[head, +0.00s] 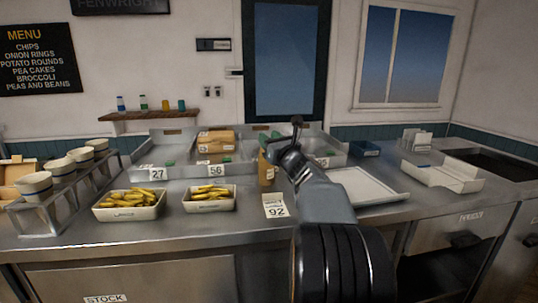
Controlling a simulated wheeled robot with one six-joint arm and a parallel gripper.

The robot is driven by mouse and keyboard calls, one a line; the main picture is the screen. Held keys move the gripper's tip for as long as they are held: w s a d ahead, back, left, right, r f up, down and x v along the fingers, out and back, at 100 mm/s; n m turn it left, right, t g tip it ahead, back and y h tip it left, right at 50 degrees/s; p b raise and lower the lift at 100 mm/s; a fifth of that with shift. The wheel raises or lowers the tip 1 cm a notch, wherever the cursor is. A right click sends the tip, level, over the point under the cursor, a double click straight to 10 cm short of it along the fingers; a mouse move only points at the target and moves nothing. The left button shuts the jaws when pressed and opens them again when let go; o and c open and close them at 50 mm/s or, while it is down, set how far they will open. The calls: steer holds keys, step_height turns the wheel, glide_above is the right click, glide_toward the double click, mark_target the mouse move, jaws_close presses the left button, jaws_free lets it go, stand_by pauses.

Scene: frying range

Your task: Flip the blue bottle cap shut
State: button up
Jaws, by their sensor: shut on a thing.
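My gripper (275,154) is over the middle of the steel counter, seen mostly from behind. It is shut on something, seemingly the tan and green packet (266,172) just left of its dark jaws. The grip itself is largely hidden by my wrist. Several small bottles stand on the wooden wall shelf at the back left.
Two trays of chips (128,213) (209,206) sit on the front counter. A rack of paper cups (43,215) stands at left. A white card marked 92 (275,206) is in front of my gripper. A pale empty tray (365,187) lies at right.

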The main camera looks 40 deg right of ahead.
steer(key=f+b, duration=0.1)
steer(key=b, duration=0.1)
steer(key=shift+s+f+t+b, duration=0.1)
steer(key=shift+f+t+b, duration=0.05)
steer(key=shift+t+b, duration=0.55)
steer(key=shift+b, duration=0.35)
steer(key=shift+r, duration=0.25)
steer(key=o, duration=0.9)
steer(key=shift+s+r, duration=0.1)
steer(key=s, duration=0.5)
steer(key=s+f, duration=0.1)
steer(key=s, duration=0.3)
steer(key=s+a, duration=0.1)
steer(key=s, duration=0.4)
steer(key=shift+s+f, duration=0.15)
steer(key=shift+s, duration=0.2)
steer(key=shift+c, duration=0.2)
